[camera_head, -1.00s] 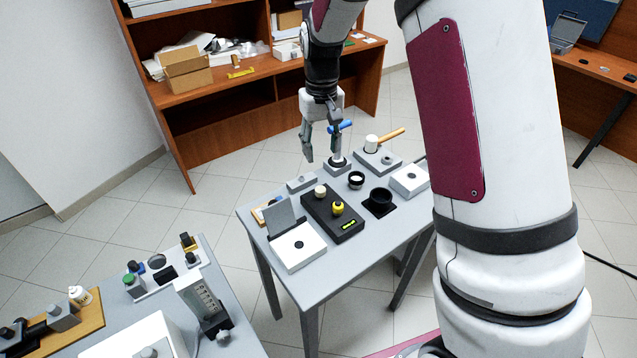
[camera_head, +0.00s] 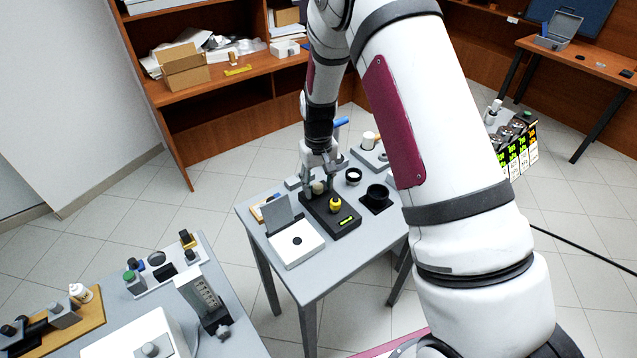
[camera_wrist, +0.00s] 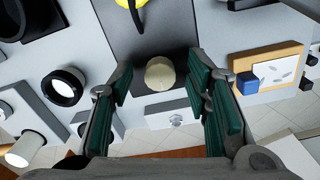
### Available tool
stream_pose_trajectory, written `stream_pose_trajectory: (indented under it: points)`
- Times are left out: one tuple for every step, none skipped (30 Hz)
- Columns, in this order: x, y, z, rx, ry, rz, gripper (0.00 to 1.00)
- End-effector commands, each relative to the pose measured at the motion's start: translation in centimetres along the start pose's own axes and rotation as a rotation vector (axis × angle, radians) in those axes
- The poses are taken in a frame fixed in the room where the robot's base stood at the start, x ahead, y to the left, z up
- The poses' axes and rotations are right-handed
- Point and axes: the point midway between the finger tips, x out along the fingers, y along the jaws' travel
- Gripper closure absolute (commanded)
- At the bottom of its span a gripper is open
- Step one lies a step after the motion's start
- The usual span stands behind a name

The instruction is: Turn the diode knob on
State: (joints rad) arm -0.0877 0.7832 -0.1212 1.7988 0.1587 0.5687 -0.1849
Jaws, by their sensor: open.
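A black box (camera_head: 322,221) on the grey table (camera_head: 313,270) carries a cream round knob (camera_head: 318,187), a yellow knob (camera_head: 335,205) and a small lit yellow-green display (camera_head: 346,221). No label shows which knob is the diode's. My gripper (camera_head: 319,179) is over the far end of the box, at the cream knob. In the wrist view the cream knob (camera_wrist: 160,73) sits between the two green-padded fingers of my open gripper (camera_wrist: 160,80), with a gap on each side. The yellow knob (camera_wrist: 131,4) is cut off at the top edge there.
A white device with a raised grey lid (camera_head: 297,243) stands left of the box. A black cup (camera_head: 377,194) and a black-rimmed ring (camera_head: 353,176) stand to its right. A wooden-framed board with a blue block (camera_wrist: 248,83) lies right in the wrist view.

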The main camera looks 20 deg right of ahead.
Motion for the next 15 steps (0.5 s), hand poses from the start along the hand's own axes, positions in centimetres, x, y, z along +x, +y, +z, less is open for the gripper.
stream_pose_trajectory:
  points:
    - [0.07, 0.0, -0.01, 0.0, 0.0, 0.0, 0.56]
    - [0.08, 0.0, -0.02, 0.0, 0.001, 0.0, 0.56]
    - [0.08, 0.0, -0.02, 0.0, 0.001, 0.0, 0.56]
    - [0.08, -0.01, -0.03, 0.0, 0.001, 0.0, 0.56]
    - [0.07, -0.01, -0.02, 0.0, 0.001, 0.0, 0.56]
    - [0.07, -0.01, -0.02, 0.0, 0.001, 0.0, 0.56]
    - [0.06, -0.01, -0.02, 0.0, 0.001, 0.0, 0.56]
    - [0.06, -0.01, -0.02, 0.0, 0.001, 0.0, 0.6]
    - [0.05, -0.01, -0.02, 0.0, 0.001, 0.0, 0.69]
    - [0.05, -0.01, -0.02, 0.0, 0.001, 0.0, 0.76]
    - [0.05, -0.01, -0.02, 0.0, 0.001, 0.0, 0.83]
    - [0.05, -0.01, -0.02, 0.0, 0.001, 0.0, 0.92]
    - [0.05, -0.02, -0.01, 0.0, 0.0, 0.0, 0.99]
    - [0.04, -0.02, -0.01, 0.0, 0.0, 0.0, 1.0]
    - [0.05, -0.01, -0.01, 0.0, 0.0, 0.0, 1.0]
